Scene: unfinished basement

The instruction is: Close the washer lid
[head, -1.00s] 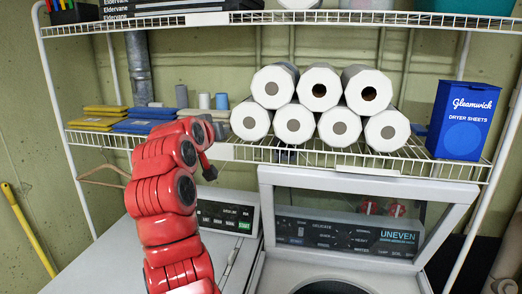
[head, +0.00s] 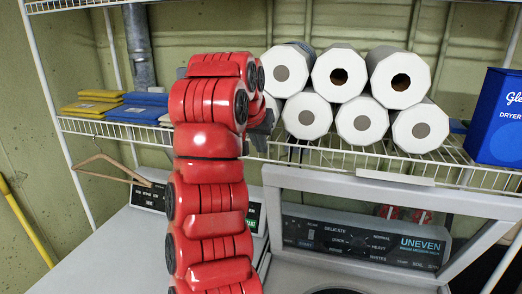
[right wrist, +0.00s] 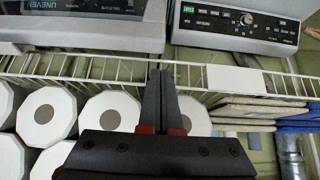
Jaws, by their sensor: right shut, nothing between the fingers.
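The washer lid (head: 400,190) is raised, a grey frame around a clear window. It stands tilted up behind the washer opening (head: 345,289), and the control panel marked UNEVEN (head: 365,243) shows through it. In the right wrist view, which is upside down, the lid's edge (right wrist: 80,42) shows at upper left. My right gripper (right wrist: 160,75) is shut and empty, with its fingertips near the wire shelf's front edge. My left gripper is not in view.
The wire shelf (head: 400,180) above the washer holds several paper towel rolls (head: 360,120), a blue dryer sheets box (head: 498,118) and yellow and blue pads (head: 135,114). A second machine (head: 110,255) stands left of the washer, its top mostly clear.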

